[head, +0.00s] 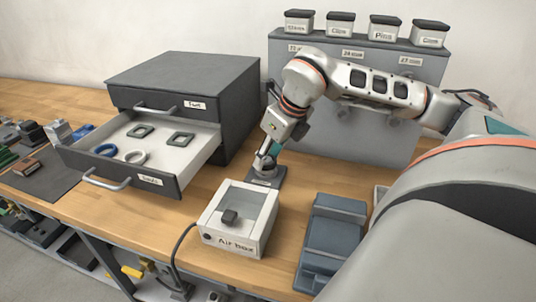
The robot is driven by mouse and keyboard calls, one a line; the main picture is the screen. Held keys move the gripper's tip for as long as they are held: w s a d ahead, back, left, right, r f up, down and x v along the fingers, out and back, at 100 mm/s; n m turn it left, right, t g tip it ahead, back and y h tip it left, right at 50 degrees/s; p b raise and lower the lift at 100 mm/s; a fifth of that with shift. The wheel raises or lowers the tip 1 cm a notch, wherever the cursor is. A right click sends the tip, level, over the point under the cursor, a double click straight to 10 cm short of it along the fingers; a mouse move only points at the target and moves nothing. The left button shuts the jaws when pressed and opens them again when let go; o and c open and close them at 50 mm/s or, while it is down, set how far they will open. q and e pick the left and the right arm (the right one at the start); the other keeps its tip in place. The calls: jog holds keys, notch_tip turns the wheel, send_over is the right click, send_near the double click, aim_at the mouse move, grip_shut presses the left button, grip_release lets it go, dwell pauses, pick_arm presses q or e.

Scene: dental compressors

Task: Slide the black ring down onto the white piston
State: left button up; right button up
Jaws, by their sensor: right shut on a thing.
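My right gripper (266,161) reaches down at the middle of the bench, just behind the air box. It is shut on a small dark thing, which looks to be the black ring; the fingers hide most of it. Directly below is a dark grey fixture (254,182) on the wooden bench. The white piston cannot be made out clearly there; the gripper and its small size hide it. I cannot tell whether the ring touches the piston. My left gripper is not in view.
An "Air box" (232,244) stands in front of the fixture. A blue-grey stepped block (331,232) is to its right. On the left, a cabinet drawer (166,183) stands open, with square gaskets, a blue ring and a white ring inside. Labelled bins sit on a grey rack (355,139) behind.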

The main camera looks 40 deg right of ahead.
jog(key=shift+f, duration=0.45)
jog(key=shift+f+b, duration=0.6)
jog(key=shift+b, duration=0.05)
dwell(0.4)
jog(key=o, duration=0.9)
jog(key=o, duration=0.5)
jog(key=shift+r, duration=0.1)
